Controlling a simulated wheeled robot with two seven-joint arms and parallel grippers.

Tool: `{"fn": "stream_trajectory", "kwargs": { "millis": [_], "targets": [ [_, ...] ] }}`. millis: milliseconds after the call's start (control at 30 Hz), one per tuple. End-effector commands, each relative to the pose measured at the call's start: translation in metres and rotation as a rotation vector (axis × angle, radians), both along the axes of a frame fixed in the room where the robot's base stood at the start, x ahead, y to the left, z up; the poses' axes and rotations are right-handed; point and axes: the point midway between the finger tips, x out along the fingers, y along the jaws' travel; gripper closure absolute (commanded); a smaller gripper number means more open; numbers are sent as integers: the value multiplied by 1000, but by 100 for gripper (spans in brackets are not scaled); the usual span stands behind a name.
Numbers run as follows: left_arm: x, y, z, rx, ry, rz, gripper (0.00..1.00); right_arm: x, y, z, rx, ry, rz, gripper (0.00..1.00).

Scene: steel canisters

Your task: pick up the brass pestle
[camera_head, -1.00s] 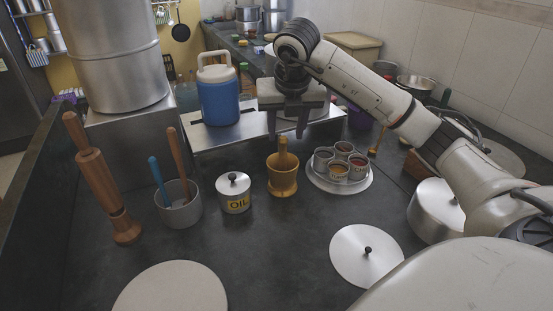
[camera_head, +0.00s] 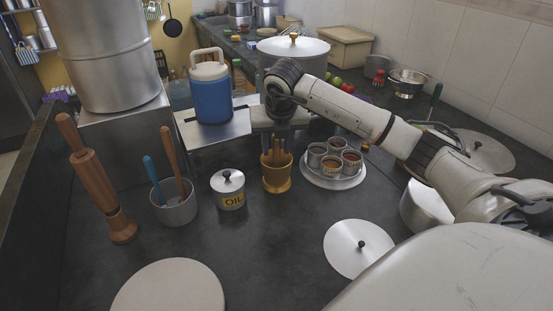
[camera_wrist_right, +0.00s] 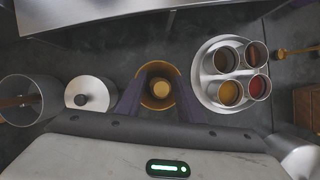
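The brass pestle (camera_head: 276,157) stands in the brass mortar (camera_head: 277,180) in the middle of the counter. In the right wrist view the pestle's round end (camera_wrist_right: 160,89) shows inside the mortar's rim (camera_wrist_right: 144,80). My right gripper (camera_head: 278,140) points down directly above the mortar, close to the pestle's top. In the right wrist view its two dark fingers (camera_wrist_right: 158,103) are apart, one on each side of the pestle. It looks open, with a gap between fingers and pestle. The fingertips are partly hard to make out in the head view. My left gripper is not in view.
An OIL canister (camera_head: 228,190) stands left of the mortar, and a round tray (camera_head: 334,183) with several spice cups stands right. A blue jug (camera_head: 211,92) is behind on a steel stand. A flat lid (camera_head: 358,248) lies in front. Counter directly before the mortar is clear.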

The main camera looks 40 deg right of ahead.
Motion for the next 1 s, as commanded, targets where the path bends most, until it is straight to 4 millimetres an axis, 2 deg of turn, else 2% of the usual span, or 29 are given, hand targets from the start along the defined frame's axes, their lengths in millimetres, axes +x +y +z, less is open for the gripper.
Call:
{"fn": "stream_trajectory", "kwargs": {
  "millis": [33, 167, 200, 500, 567, 900, 1000],
  "targets": [
    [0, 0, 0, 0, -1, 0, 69, 0, 0, 0, 0, 0, 0, 76],
    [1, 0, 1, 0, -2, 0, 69, 0, 0, 0, 1, -1, 0, 98],
    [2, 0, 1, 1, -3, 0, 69, 0, 0, 1, 0, 0, 0, 100],
    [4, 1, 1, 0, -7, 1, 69, 1, 0, 7, -1, -5, 0, 100],
    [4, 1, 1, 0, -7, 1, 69, 1, 0, 14, 0, -6, -1, 100],
    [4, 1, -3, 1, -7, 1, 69, 1, 0, 80, 1, -7, 0, 100],
    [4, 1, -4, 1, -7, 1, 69, 1, 0, 93, 1, -4, -1, 100]
  ]
}}
